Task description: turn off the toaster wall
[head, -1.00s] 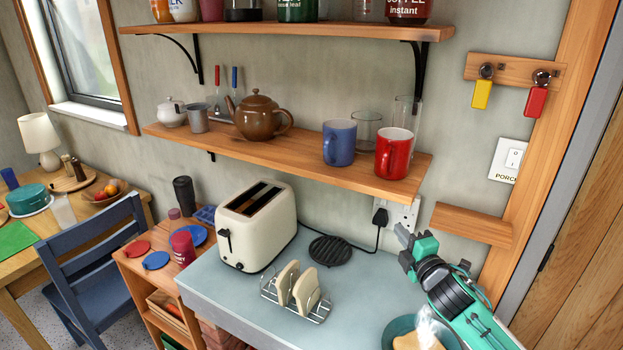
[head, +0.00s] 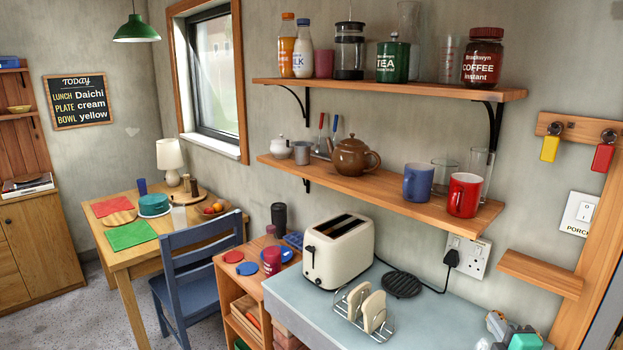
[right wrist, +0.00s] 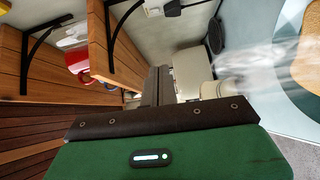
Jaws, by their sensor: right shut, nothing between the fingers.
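The double wall socket (head: 468,256) is on the wall below the lower shelf. A black plug (head: 452,258) sits in its left side, with a cable running towards the cream toaster (head: 338,250) on the worktop. The socket's switches are too small to read. In the right wrist view the black plug (right wrist: 174,9) shows at the top edge. My right gripper (head: 497,322) is low at the right, below and apart from the socket. Its fingers (right wrist: 158,85) are shut and empty in the right wrist view. My left gripper is out of view.
A toast rack (head: 364,312) and a black trivet (head: 401,284) are on the worktop. The lower shelf (head: 380,192), with a red mug (head: 465,195), overhangs it. A small wooden ledge (head: 540,273) juts out right of the socket. A PORCH switch (head: 579,213) is further right.

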